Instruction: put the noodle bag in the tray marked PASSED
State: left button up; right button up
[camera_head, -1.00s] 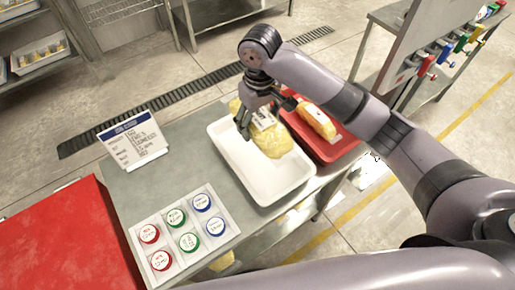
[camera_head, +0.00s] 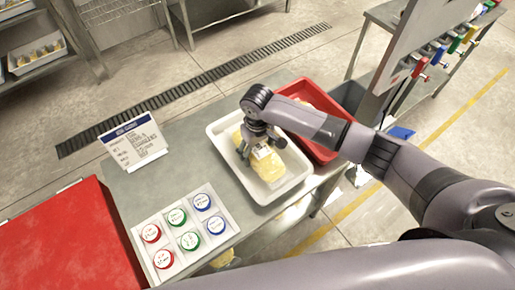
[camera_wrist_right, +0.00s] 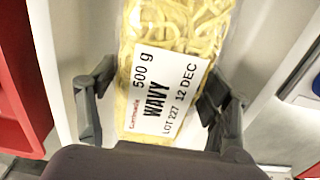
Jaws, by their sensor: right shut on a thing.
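The noodle bag (camera_head: 268,167) is clear with yellow noodles and a white label reading 500 g, WAVY; it also shows in the right wrist view (camera_wrist_right: 183,28). My right gripper (camera_head: 262,147) is shut on it from above, with one finger on each side. The bag is inside the outline of the white tray (camera_head: 224,150), low over its floor; I cannot tell whether it rests on it. The word PASSED is not readable on any tray here. My left gripper is not in view.
A red tray (camera_head: 314,150) with another yellow bag stands right beside the white one. A sign card (camera_head: 135,145) and a holder with several coloured discs (camera_head: 186,232) are on the grey table. A red surface (camera_head: 65,240) is at the lower left.

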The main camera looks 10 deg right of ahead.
aim_at(257, 146)
jog(key=o, duration=1.6)
notch_tip(257, 146, up, 12)
jog(key=shift+r+b, duration=0.1)
jog(key=shift+b, duration=0.65)
